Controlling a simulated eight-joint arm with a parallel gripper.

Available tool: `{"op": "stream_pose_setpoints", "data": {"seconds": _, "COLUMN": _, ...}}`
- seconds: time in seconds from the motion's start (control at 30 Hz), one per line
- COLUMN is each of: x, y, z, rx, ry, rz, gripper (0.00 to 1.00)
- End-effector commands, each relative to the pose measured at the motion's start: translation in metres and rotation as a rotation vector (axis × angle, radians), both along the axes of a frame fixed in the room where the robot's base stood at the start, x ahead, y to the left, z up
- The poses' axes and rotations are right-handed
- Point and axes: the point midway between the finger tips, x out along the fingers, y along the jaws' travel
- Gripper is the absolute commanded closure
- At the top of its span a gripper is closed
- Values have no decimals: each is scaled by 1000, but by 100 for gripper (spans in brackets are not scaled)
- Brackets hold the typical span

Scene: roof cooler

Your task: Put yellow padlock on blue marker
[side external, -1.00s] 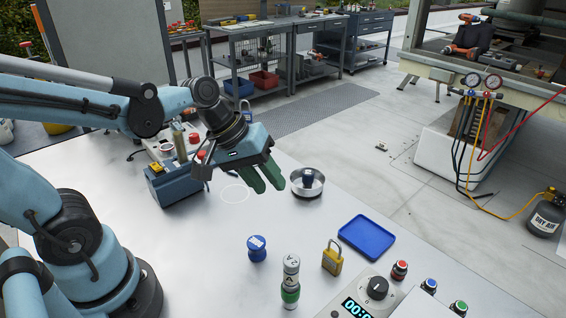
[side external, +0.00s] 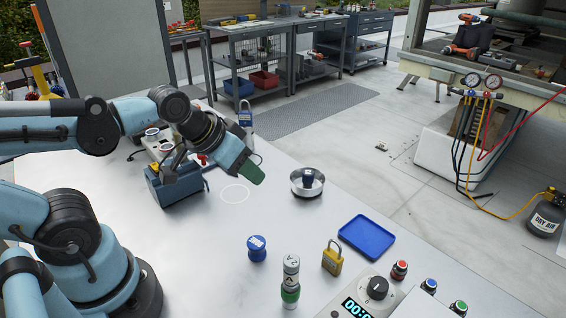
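The yellow padlock (side external: 332,262) stands upright on the white table with its shackle up, just left of a flat blue rectangular tray (side external: 367,237). The tray looks empty. A short blue cylinder (side external: 256,249) stands to the left of the padlock; I cannot tell which blue thing is the marker. My gripper (side external: 249,172) with green fingers hangs above the table, up and left of the padlock and well apart from it. The fingers overlap from this side, so their opening is hidden. I see nothing held in it.
A silver bowl (side external: 308,182) holds a dark object. A grey-green cylinder (side external: 290,280), a timer box (side external: 370,297) and coloured buttons (side external: 400,270) stand in front. The table around the white circle (side external: 235,194) is clear.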

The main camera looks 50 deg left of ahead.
Motion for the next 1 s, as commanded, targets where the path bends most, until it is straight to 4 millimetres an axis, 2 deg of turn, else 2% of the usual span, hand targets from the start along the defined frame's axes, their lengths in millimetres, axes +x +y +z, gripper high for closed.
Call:
{"op": "stream_pose_setpoints", "data": {"seconds": 0.27, "x": 15, "y": -29, "z": -20, "rx": -475, "ry": 203, "rz": 373, "gripper": 62}}
{"op": "stream_pose_setpoints", "data": {"seconds": 0.6, "x": 32, "y": -73, "z": -37, "rx": -1081, "ry": 647, "rz": 886, "gripper": 62}}
{"op": "stream_pose_setpoints", "data": {"seconds": 0.8, "x": 37, "y": -88, "z": -40, "rx": -1314, "ry": 953, "rz": 1110, "gripper": 62}}
{"op": "stream_pose_setpoints", "data": {"seconds": 1.0, "x": 37, "y": -94, "z": -39, "rx": -1406, "ry": 1139, "rz": 1216, "gripper": 62}}
